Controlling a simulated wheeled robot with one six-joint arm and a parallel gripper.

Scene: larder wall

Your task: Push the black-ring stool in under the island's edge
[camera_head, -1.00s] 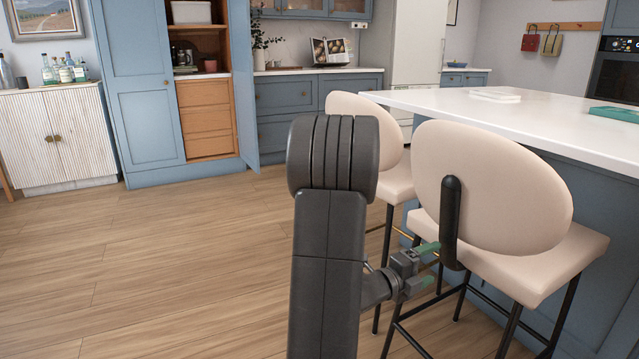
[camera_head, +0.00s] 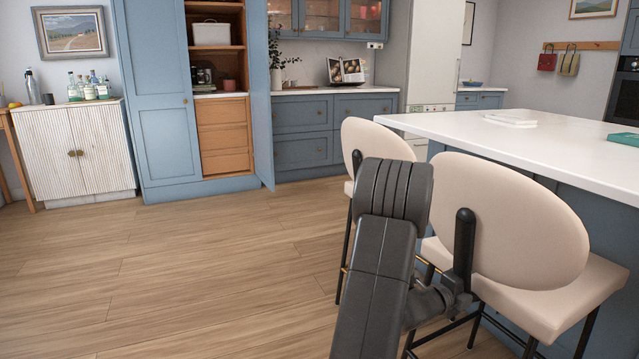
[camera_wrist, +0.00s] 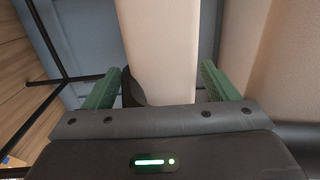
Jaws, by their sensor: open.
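The black-ring stool (camera_head: 510,220) is the nearer of two cream stools, with a rounded back, black post and black legs. It stands at the island (camera_head: 540,132), its back on the room side of the counter edge. My gripper's wrist shows low beside the stool's post in the head view, where the fingertips are hidden. In the wrist view my gripper (camera_wrist: 160,83) is open, its green fingers on either side of a cream padded part (camera_wrist: 158,45). I cannot tell whether they touch it. More cream surface (camera_wrist: 275,65) lies to the right.
A second cream stool (camera_head: 372,140) with a gold foot ring stands just beyond, partly behind my arm. A tall blue cupboard (camera_head: 170,110) and a white ribbed cabinet (camera_head: 80,155) line the back wall. The wooden floor (camera_head: 200,270) to the left is clear.

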